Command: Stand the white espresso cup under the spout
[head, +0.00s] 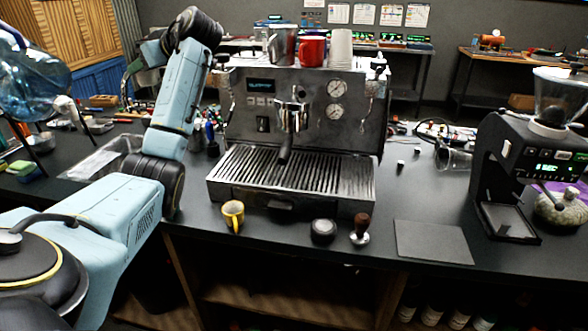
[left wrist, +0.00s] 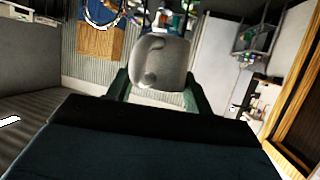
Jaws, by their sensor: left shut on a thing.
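A pale grey-white rounded thing, which looks like the white espresso cup (left wrist: 165,58), shows in the left wrist view between the dark green fingers of my left gripper (left wrist: 158,88). The gripper is shut on it. I cannot make out the cup in the head view, where my left arm bends up and back at the left. The espresso machine (head: 310,130) stands at the centre. Its spout area (head: 291,112) has a dark handle pointing forward, above the slatted drip tray (head: 220,195). No cup shows on the tray. My right gripper is out of view.
A steel pitcher (head: 281,46), red mug (head: 312,50) and stacked pale cups (head: 340,48) stand on top. A grinder (head: 525,150) is at right.

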